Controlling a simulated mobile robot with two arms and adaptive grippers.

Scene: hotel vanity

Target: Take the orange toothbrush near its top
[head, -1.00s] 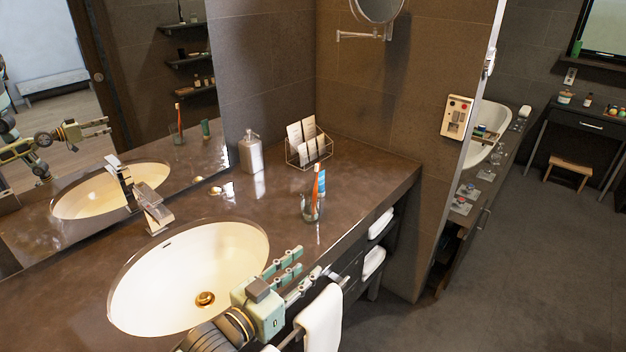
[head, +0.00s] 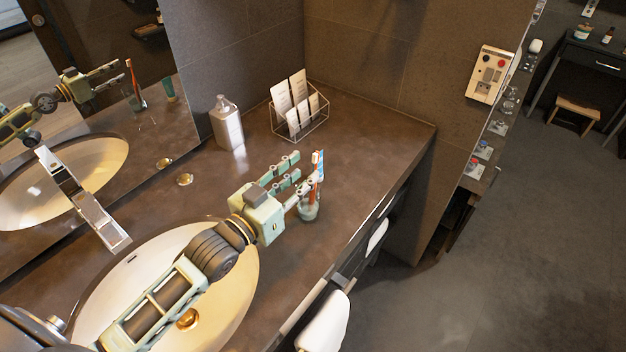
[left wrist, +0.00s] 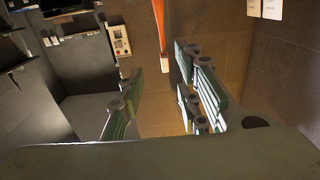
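The orange toothbrush (head: 314,178) stands, slightly tilted, in a small clear glass (head: 309,210) on the dark counter. Its white and blue head is at the top. My left gripper (head: 304,172) is open, with its fingers reaching right to the upper part of the toothbrush, above the glass. In the left wrist view the orange handle (left wrist: 159,22) shows in the gap between the open fingers, near the top edge. I cannot tell whether a finger touches it. Nothing is held. My right gripper is not in view.
A soap dispenser (head: 226,123) and a wire rack with cards (head: 300,112) stand behind. The sink (head: 240,262) lies under my left arm, with a faucet (head: 85,205) at left. The counter's front edge is close to the right of the glass.

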